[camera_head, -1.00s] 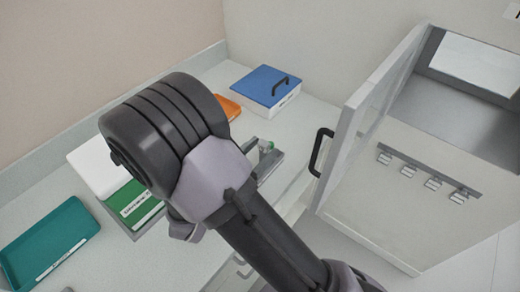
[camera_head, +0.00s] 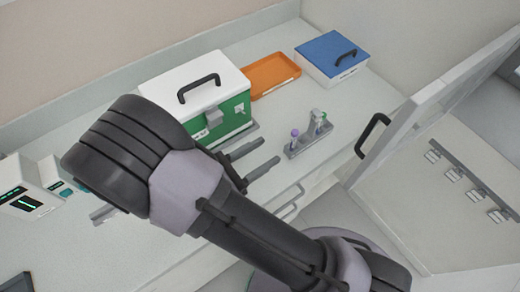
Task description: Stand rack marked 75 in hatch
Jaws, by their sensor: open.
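A grey rack (camera_head: 294,153) stands on the counter, holding a purple-capped tube and other tubes with green on them. No number can be read on it. My gripper (camera_head: 270,151) is open and empty, its two fingers pointing toward the rack from the left, with a gap between them and it. The hatch appears to be the pale cabinet at the right; its door (camera_head: 440,85), with a black handle (camera_head: 372,135), stands open. The hatch interior is mostly cut off at the right edge.
A white-and-green case (camera_head: 195,78) stands behind my gripper. An orange tray (camera_head: 270,76) and a blue-lidded box (camera_head: 332,55) lie at the back. Instruments stand at the left. A clip rail (camera_head: 470,180) is on the cabinet front. Counter between rack and door is clear.

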